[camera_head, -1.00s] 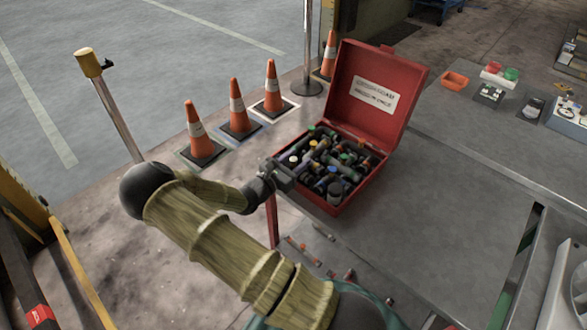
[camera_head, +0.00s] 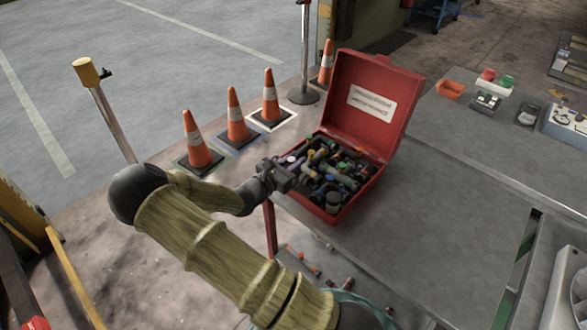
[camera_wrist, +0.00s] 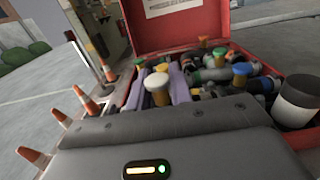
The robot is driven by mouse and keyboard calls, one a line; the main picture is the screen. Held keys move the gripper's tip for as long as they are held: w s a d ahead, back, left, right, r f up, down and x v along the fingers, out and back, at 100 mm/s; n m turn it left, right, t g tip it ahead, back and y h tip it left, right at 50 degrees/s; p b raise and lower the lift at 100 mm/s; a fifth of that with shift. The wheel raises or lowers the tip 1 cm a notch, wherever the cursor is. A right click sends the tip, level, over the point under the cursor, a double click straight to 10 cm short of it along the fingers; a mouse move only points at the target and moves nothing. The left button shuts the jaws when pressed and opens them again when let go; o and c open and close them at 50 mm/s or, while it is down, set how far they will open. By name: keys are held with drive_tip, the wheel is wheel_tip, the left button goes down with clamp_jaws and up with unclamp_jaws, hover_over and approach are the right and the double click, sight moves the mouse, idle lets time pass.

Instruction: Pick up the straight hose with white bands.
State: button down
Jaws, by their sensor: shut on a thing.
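The open red box (camera_head: 352,208) stands on the grey table and holds a jumble of dark hoses and capped parts. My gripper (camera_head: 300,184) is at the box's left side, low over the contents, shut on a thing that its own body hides. A black cylinder with a white band (camera_wrist: 298,100) shows at the box's right in the wrist view. A white-capped part (camera_wrist: 157,84) shows just beyond the gripper. I cannot tell which piece is the straight hose with white bands.
The box lid (camera_head: 372,100) stands open at the back. Orange cones (camera_head: 196,142) stand left of the box. The table (camera_head: 440,200) right of the box is clear.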

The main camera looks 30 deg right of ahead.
wheel_tip(320, 180, up, 6)
drive_tip(key=shift+r, duration=0.25)
drive_tip(key=shift+f, duration=0.1)
idle(0.4)
